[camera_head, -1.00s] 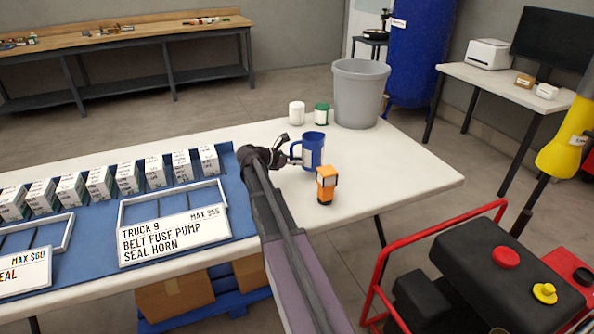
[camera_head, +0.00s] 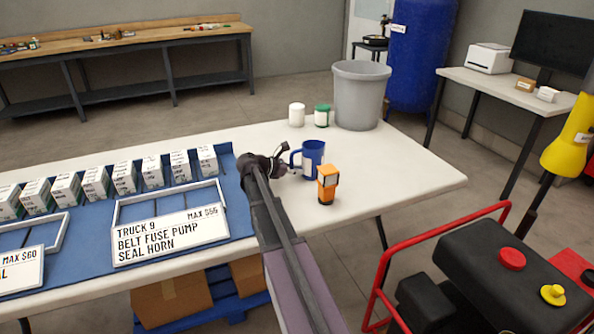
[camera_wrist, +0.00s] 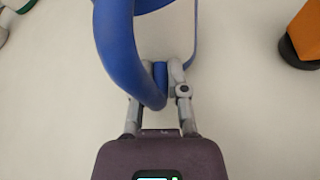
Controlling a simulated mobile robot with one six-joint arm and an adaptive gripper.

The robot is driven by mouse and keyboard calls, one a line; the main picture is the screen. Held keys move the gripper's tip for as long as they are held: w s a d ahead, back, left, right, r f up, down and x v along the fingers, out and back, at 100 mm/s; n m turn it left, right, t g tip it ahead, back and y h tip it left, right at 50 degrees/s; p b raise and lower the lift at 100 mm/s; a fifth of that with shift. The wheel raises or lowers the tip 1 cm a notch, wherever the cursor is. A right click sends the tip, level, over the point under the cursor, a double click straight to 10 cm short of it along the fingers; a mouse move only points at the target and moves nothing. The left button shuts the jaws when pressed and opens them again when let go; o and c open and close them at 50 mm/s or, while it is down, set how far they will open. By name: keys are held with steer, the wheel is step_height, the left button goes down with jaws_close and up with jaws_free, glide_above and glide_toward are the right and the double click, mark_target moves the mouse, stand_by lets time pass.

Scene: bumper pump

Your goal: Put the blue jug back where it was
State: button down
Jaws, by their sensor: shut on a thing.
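The blue jug (camera_head: 314,160) is upright over the white table (camera_head: 412,185), near its right end. A pale label patch shows on its side. Its base looks at or very near the tabletop; I cannot tell whether it touches. My gripper (camera_head: 284,166) is at the jug's left side, by the handle. In the wrist view, my gripper (camera_wrist: 160,82) is shut on the blue handle (camera_wrist: 120,45), which passes between the two fingers. The jug's body is mostly cut off at the top of that view.
An orange object with a dark base (camera_head: 327,185) stands close in front of the jug. A white jar (camera_head: 297,114), a green-and-white jar (camera_head: 321,116) and a grey bin (camera_head: 361,97) stand behind. The table right of the jug is clear.

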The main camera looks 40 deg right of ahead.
steer(key=c, duration=0.7)
jaws_free()
steer(key=shift+o, duration=0.2)
steer(key=shift+r, duration=0.2)
steer(key=p+v, duration=0.4)
steer(key=v, duration=0.8)
steer(key=shift+f+p, duration=0.1)
steer(key=shift+p, duration=0.3)
